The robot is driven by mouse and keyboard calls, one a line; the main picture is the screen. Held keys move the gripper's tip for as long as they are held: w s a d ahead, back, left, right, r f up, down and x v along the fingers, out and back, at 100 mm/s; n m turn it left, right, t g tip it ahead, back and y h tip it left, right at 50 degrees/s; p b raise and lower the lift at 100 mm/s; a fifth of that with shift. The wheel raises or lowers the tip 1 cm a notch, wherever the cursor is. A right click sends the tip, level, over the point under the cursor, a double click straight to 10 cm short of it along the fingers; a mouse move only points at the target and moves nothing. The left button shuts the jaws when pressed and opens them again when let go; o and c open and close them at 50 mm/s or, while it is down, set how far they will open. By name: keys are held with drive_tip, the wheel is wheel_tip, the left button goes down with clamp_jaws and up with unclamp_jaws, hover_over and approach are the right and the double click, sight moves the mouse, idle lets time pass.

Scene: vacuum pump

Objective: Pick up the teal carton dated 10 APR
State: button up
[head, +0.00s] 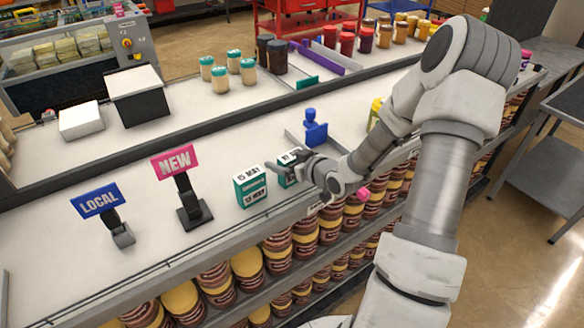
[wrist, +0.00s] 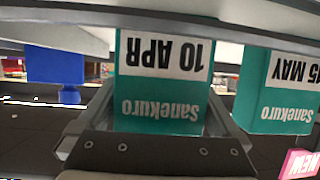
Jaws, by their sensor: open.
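The teal carton dated 10 APR (wrist: 160,88) appears upside down in the wrist view, with a white date band and the name Sanekuro. It stands between the two spread fingers of my gripper (wrist: 160,112). Contact with the fingers cannot be made out. In the head view the same carton (head: 284,181) is partly hidden by my gripper (head: 284,165) at the counter's front. My gripper is open. A similar teal carton dated 15 MAY (head: 250,187) stands just to the left in the head view; it also shows in the wrist view (wrist: 283,98).
A pink NEW sign (head: 176,163) and a blue LOCAL sign (head: 95,202) stand left along the counter. A blue bottle (head: 314,130) stands behind my gripper, beside a low grey divider. Several jars stand at the back. The counter between is mostly clear.

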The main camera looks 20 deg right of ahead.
drive_tip(key=c, duration=1)
drive_tip(key=shift+r, duration=0.15)
